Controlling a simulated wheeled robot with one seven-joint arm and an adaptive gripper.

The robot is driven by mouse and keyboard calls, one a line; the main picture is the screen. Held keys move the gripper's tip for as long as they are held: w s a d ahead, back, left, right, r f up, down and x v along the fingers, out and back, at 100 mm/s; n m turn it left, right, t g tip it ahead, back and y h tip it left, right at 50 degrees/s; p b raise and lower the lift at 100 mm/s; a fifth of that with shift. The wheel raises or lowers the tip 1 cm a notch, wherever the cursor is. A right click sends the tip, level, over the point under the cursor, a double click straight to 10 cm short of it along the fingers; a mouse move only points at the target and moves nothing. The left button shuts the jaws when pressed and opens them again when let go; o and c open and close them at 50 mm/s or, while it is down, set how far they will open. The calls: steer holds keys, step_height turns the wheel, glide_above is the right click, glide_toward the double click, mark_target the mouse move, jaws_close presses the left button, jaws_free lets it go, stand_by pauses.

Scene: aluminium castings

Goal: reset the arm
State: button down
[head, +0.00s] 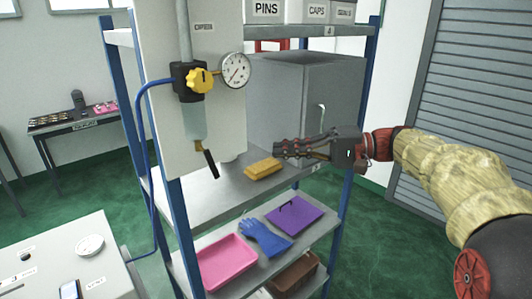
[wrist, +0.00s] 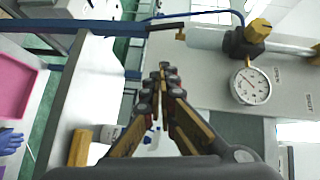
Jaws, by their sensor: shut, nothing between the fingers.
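My gripper (head: 279,148) reaches in from the right on my arm, in front of the grey cabinet on the shelf unit. Its fingers point left and it is shut and empty. In the wrist view the fingertips (wrist: 167,70) meet near the middle of the picture. A yellow block (head: 262,169) lies on the shelf just below and left of the fingers. It also shows at the lower left of the wrist view (wrist: 79,147). I cannot tell the exact gap between block and fingers.
A panel with a pressure gauge (head: 235,70) and yellow-knobbed regulator (head: 199,81) stands left of my gripper. The grey cabinet (head: 300,100) is behind it. A pink tray (head: 227,262), blue glove (head: 265,239) and purple clipboard (head: 295,214) lie on the lower shelf.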

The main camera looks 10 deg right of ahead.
steer(key=shift+s+d+r, duration=0.1)
steer(key=shift+s+d, duration=0.1)
steer(key=shift+d, duration=0.15)
